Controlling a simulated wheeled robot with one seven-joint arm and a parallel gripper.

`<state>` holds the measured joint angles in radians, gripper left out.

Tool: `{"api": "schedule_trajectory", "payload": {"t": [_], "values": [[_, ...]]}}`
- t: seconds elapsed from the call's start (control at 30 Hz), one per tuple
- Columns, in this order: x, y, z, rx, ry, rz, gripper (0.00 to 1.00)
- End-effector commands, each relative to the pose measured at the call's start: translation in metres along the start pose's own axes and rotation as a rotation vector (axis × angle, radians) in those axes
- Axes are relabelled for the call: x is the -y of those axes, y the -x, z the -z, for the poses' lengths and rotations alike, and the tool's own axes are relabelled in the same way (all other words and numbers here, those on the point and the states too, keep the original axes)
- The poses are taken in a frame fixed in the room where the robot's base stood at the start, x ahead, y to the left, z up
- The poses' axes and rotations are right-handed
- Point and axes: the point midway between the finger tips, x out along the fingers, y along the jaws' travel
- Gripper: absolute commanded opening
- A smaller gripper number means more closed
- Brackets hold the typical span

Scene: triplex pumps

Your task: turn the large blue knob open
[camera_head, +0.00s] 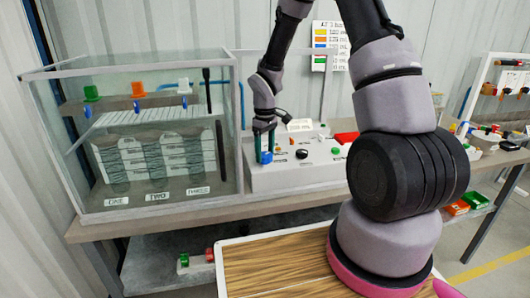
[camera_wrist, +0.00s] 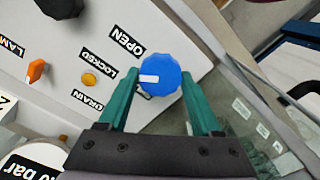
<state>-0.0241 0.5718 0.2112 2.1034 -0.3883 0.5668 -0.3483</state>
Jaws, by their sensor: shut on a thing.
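The large blue knob (camera_wrist: 163,68) is on the light control panel, and its white mark points left in the wrist view. The labels OPEN (camera_wrist: 124,40), LOCKED (camera_wrist: 97,62) and DRAIN (camera_wrist: 88,100) lie to its left. My gripper (camera_wrist: 159,80) has its green fingers on either side of the knob and is shut on it. In the head view my gripper (camera_head: 264,140) reaches down onto the panel's left end, and the knob (camera_head: 266,157) shows low between the fingers. Part of the knob's rim is hidden by the fingers.
An orange knob (camera_wrist: 36,70), a small yellow button (camera_wrist: 89,79) and a black knob (camera_wrist: 60,5) sit on the same panel. A glass tank (camera_head: 140,140) stands close left of my gripper. The panel box (camera_head: 300,176) stands on a workbench.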

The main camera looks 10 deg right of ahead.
Motion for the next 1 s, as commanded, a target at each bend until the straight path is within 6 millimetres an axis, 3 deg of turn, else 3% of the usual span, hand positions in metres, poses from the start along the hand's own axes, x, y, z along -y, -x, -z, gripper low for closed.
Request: {"api": "schedule_trajectory", "payload": {"t": [0.5,1.0], "values": [[-0.0002,0.0006,0.0007,-0.002,-0.445,-0.001,0.1],[-0.0002,0.0005,0.0006,-0.002,-0.631,0.0,0.1]]}}
